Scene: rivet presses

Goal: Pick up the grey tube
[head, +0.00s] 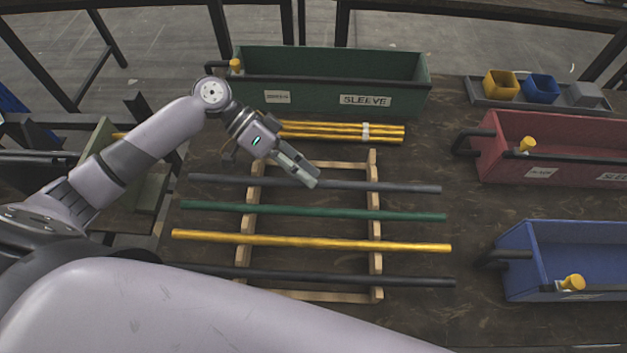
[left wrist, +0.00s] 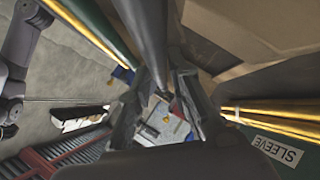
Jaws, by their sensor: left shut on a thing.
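The grey tube (head: 400,188) is the rearmost of the long tubes across the wooden rack. My left gripper (head: 312,181) reaches down from the rear left and is shut on the grey tube near its middle. In the left wrist view the grey tube (left wrist: 146,28) runs between the fingers of my left gripper (left wrist: 170,105). I cannot tell whether the tube is clear of the rack. My right gripper is not in view.
The wooden rack (head: 375,261) also bears a green tube (head: 410,216), a yellow tube (head: 410,246) and a black tube (head: 410,281). A green bin (head: 300,98) stands behind, with bundled yellow tubes (head: 330,131) before it. Red (head: 545,152) and blue (head: 520,262) bins stand right.

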